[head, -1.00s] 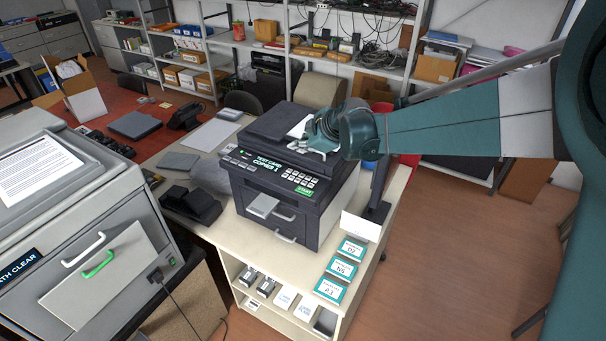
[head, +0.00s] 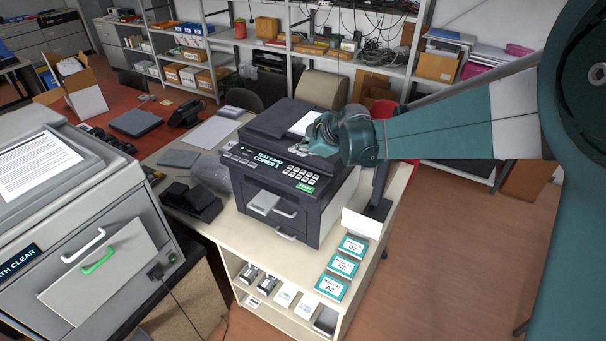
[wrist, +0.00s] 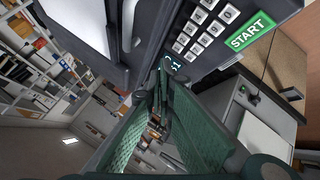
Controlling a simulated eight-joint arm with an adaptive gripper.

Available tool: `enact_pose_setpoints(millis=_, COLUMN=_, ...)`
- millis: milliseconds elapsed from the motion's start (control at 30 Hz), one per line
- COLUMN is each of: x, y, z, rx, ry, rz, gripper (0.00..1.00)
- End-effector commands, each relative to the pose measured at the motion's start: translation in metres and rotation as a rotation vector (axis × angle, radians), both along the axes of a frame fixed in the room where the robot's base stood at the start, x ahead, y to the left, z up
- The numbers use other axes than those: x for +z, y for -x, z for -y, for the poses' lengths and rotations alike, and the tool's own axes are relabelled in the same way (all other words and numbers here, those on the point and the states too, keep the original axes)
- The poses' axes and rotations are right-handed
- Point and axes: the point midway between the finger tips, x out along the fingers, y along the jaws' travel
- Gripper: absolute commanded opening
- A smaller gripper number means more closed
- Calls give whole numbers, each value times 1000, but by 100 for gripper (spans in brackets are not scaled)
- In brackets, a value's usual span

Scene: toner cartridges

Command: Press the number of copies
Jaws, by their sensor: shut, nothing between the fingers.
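The dark copier (head: 262,190) stands on the cream cabinet in the head view. Its number keypad (head: 301,174) and green START button (head: 306,188) are at the right of the front panel. The wrist view shows the white number keys (wrist: 197,30), the START button (wrist: 246,31) and a lit display (wrist: 172,64). My gripper (head: 318,146) is over the copier's top, behind the keypad. In the wrist view my gripper (wrist: 162,88) is shut and empty, its tips near the display. I cannot tell whether they touch the panel. No finger is seen on a number key.
A large grey machine (head: 120,205) stands at the left. Teal-edged cards (head: 343,267) lie on the cabinet top (head: 300,258) in front of the copier. A white card stand (head: 361,224) is at the copier's right. Shelves line the back wall.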

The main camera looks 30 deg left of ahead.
Motion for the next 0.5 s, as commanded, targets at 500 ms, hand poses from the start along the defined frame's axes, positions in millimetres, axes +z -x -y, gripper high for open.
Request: enact_pose_setpoints(millis=500, x=-51, y=0, z=0, rx=0, ry=0, rz=0, gripper=0)
